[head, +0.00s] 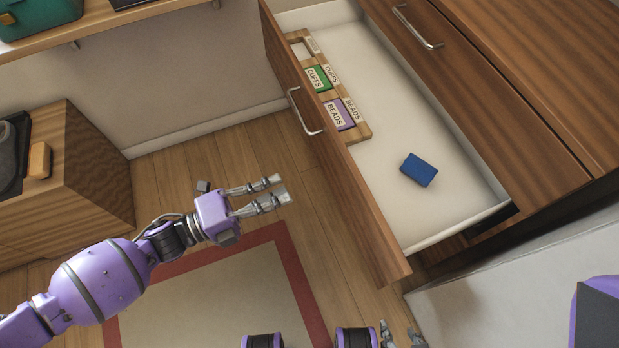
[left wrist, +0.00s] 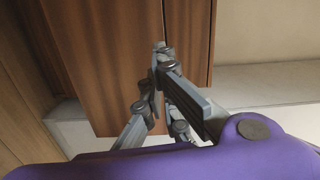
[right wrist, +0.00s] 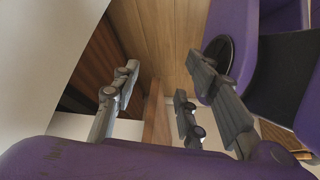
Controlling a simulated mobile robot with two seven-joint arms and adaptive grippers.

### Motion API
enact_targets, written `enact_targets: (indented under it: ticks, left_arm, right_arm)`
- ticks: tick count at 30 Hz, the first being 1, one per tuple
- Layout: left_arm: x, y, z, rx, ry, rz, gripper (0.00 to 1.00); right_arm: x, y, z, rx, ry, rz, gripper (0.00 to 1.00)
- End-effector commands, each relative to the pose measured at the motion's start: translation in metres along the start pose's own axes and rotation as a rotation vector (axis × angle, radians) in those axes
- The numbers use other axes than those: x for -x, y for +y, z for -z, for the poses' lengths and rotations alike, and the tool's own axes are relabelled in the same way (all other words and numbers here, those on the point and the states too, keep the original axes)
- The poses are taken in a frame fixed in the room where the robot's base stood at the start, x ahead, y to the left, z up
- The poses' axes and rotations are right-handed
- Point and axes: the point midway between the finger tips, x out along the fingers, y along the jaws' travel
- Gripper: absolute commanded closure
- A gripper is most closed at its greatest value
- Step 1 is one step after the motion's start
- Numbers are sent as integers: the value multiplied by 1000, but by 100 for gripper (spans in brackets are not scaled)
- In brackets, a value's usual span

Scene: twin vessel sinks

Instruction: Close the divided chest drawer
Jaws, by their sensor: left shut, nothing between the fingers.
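The divided chest drawer (head: 385,232) is pulled open in the head view, with a wooden front and a silver handle (head: 303,112). Inside, a wooden divider strip (head: 362,131) lies along the front panel. It holds a green piece (head: 319,78) marked CUFFS and a purple piece (head: 339,114) marked BEADS; one slot at its far end looks empty. A blue block (head: 419,170) lies loose on the white drawer floor. My left gripper (head: 283,188) is shut and empty, left of the drawer front and apart from it. My right gripper (head: 402,338) is low at the bottom edge, its fingers spread in its wrist view (right wrist: 160,85).
The chest body (head: 490,80) with another handled drawer stands at the right. A wooden cabinet (head: 75,170) stands at the left, below a shelf (head: 110,25). A red-bordered rug (head: 200,295) lies on the floor. Floor between cabinet and drawer is mostly clear.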

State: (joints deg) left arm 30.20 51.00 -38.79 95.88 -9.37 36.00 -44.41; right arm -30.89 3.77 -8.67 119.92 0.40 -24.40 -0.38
Motion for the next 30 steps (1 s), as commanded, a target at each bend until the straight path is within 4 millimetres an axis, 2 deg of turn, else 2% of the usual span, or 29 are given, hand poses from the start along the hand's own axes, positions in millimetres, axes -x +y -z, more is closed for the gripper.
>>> enact_targets:
  ticks: [3,8,11,24,30]
  left_arm:
    - [0,2,-8,-93,69,1,100]
    - [-7,-2,-9,-124,91,6,100]
    - [-22,-4,-7,-123,91,9,100]
    - [-111,-3,1,-119,89,8,100]
    - [-134,-3,2,-121,88,7,100]
  right_arm:
    - [-10,0,-1,0,5,-1,60]
    - [-11,0,3,-1,13,-1,60]
    - [-10,0,4,-3,14,-2,60]
    - [-7,2,-8,-7,-8,-6,60]
    - [-8,2,-10,-8,-10,-6,60]
